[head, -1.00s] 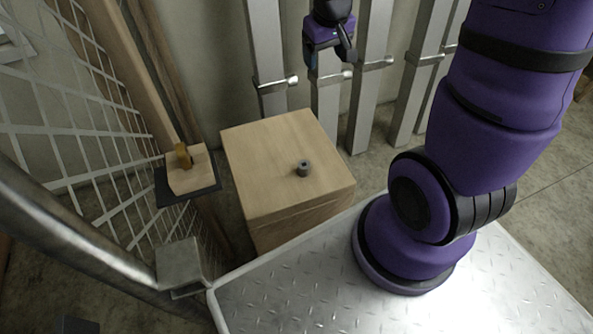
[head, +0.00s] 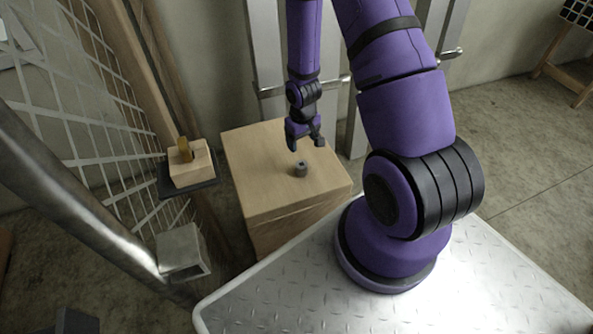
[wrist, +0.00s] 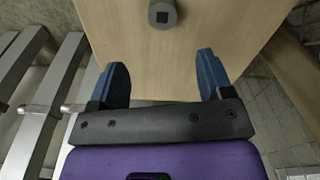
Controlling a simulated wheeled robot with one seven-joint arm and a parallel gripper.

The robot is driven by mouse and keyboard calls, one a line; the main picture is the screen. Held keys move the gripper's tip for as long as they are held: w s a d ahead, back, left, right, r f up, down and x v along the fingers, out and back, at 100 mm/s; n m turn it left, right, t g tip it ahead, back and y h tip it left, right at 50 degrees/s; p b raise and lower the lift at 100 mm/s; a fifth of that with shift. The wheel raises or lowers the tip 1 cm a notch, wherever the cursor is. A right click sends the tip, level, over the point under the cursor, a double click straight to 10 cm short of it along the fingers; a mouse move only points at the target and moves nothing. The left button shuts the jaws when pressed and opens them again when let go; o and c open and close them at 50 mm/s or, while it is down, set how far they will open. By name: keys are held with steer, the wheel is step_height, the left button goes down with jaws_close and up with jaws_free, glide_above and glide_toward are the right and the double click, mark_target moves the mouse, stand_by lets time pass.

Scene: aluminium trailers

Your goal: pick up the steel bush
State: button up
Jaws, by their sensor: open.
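The steel bush (head: 301,170) is a small dark grey cylinder standing upright on top of a wooden box (head: 250,185). My gripper (head: 306,146) is above the box top, just behind the bush in the head view. In the wrist view my gripper (wrist: 163,75) is open, with two blue fingers well apart and nothing between them. The bush lies beyond the fingertips, roughly in line with the gap.
A wire mesh panel (head: 75,120) and a metal tube stand at the left. A small wooden block with a yellowish piece (head: 186,165) sits on a dark plate left of the box. Metal uprights (head: 264,60) stand behind. The box top is otherwise clear.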

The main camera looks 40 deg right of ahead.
mark_target(302, 164)
steer(key=f, duration=0.2)
steer(key=shift+s+a+f, duration=0.25)
steer(key=shift+s+f, duration=0.05)
steer(key=shift+s, duration=0.05)
steer(key=shift+w+d+f, duration=0.1)
steer(key=shift+w+f, duration=0.05)
steer(key=shift+f, duration=2.35)
steer(key=shift+w+f, duration=0.1)
steer(key=shift+f, duration=2.4)
steer(key=c, duration=1.2)
